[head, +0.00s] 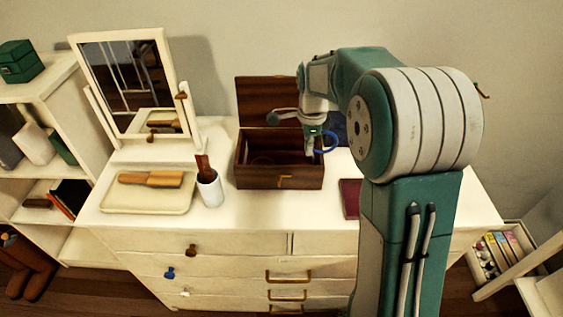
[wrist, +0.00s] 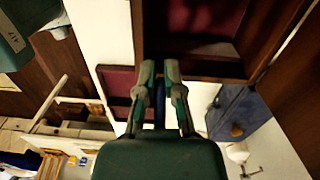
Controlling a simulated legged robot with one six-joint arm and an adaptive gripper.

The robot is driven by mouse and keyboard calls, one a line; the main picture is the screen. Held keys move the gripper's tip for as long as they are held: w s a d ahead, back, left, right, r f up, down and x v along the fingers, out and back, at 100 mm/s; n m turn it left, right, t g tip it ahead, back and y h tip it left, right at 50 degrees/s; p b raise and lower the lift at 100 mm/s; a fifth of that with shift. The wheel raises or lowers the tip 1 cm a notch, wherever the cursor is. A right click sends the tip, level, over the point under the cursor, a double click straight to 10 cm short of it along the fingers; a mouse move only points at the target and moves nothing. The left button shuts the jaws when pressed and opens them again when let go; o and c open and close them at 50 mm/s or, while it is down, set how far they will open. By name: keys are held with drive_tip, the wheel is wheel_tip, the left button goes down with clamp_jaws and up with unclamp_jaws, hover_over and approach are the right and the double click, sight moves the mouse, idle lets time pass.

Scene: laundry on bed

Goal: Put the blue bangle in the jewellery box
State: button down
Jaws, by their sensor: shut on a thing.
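In the wrist view my fingertips (wrist: 158,68) are close together beside the box's rim (wrist: 205,68), with the maroon lining beyond. A narrow strip of blue shows between the fingers there. The fingers hide part of the bangle.
A maroon book (head: 350,197) lies right of the box, and a dark blue object (wrist: 240,112) stands near it. To the left are a white cup (head: 210,189), a cream tray (head: 120,205) with a brush, and a mirror (head: 125,90). The dresser top before the box is clear.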

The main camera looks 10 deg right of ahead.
drive_tip(key=w+a+f, duration=0.2)
drive_tip(key=w+a, duration=0.1)
hover_over(282, 161)
drive_tip(key=s, duration=0.3)
wheel_tip(282, 161, down, 5)
drive_tip(key=shift+w+r, duration=0.1)
drive_tip(key=shift+r, duration=0.05)
drive_tip(key=shift+w+a+f, duration=0.1)
drive_tip(key=shift+f, duration=0.85)
drive_tip(key=shift+w+a+f, duration=0.1)
drive_tip(key=shift+f, duration=0.85)
drive_tip(key=c, duration=0.8)
unclamp_jaws()
drive_tip(key=shift+f, duration=0.1)
drive_tip(key=shift+o, duration=0.2)
